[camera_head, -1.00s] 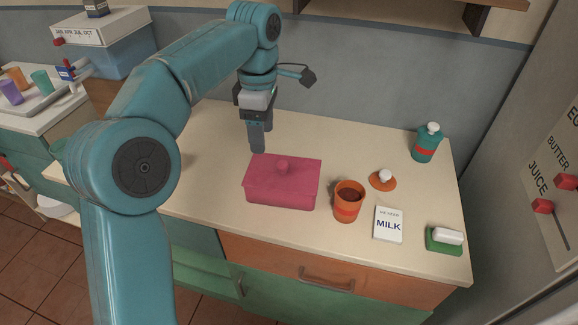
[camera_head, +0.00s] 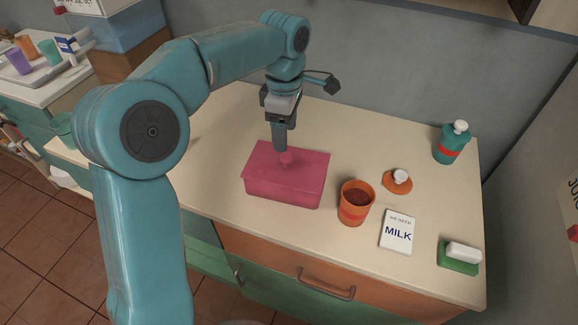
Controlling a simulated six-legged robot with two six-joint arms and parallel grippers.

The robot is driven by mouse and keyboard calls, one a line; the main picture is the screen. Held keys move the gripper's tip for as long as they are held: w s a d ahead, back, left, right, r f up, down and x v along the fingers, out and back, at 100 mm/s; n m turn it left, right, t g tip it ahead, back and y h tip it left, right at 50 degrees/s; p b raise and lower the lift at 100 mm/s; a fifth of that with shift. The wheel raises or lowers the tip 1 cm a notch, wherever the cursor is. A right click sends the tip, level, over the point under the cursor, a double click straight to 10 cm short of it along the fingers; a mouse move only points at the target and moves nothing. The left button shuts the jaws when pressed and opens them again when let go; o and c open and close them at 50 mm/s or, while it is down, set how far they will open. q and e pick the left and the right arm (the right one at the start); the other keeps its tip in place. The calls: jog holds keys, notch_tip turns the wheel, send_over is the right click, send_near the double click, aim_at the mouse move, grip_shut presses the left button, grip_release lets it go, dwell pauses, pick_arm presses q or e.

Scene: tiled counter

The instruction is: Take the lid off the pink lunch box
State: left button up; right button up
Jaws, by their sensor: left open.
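The pink lunch box (camera_head: 283,190) sits closed on the counter, with its flat pink lid (camera_head: 310,166) on top. A small round knob (camera_head: 287,158) stands at the lid's middle. My left gripper (camera_head: 280,150) points down right at the knob, its fingers partly in front of it. It is open; whether the fingers straddle the knob or stand just behind it I cannot tell. My right gripper does not show.
An orange cup (camera_head: 355,203) with dark contents stands close right of the box. Further right are an orange lid with a white knob (camera_head: 398,180), a MILK card (camera_head: 397,232), a teal bottle (camera_head: 451,143) and a green-and-white sponge (camera_head: 460,256). The counter left of the box is clear.

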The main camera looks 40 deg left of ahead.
aim_at(287, 156)
pick_arm(q)
notch_tip(287, 156, down, 2)
jog(key=shift+s+d+f, duration=0.1)
jog(key=shift+s+f, duration=0.25)
jog(key=shift+f, duration=0.1)
jog(key=shift+w+f, duration=0.2)
jog(key=shift+f, duration=0.7)
jog(key=shift+w+f, duration=0.15)
jog(key=shift+f, duration=0.75)
jog(key=shift+w+f, duration=0.2)
jog(key=shift+f, duration=0.7)
jog(key=c, duration=1.1)
